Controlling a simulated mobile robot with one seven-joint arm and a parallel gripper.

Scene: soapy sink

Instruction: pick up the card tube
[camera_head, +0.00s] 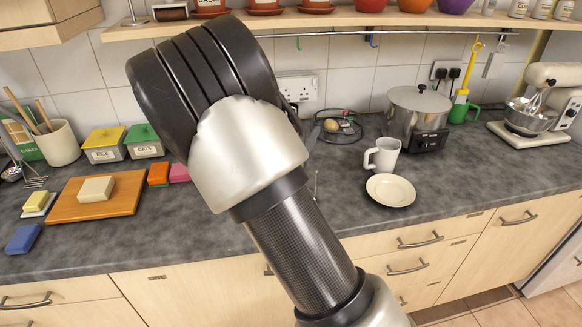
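I cannot make out a card tube in the head view; my own arm hides much of the middle of the worktop and wall. My gripper is not in view: only upper links of my arm show, rising from the bottom edge to the upper left. Whether my gripper holds anything cannot be seen.
The grey worktop (335,213) carries a wooden board (70,206) with a cream block, a utensil pot (57,146), a white mug (383,154), a plate (391,190), a steel pot (417,108) and a mixer (551,100). A shelf (345,19) runs above.

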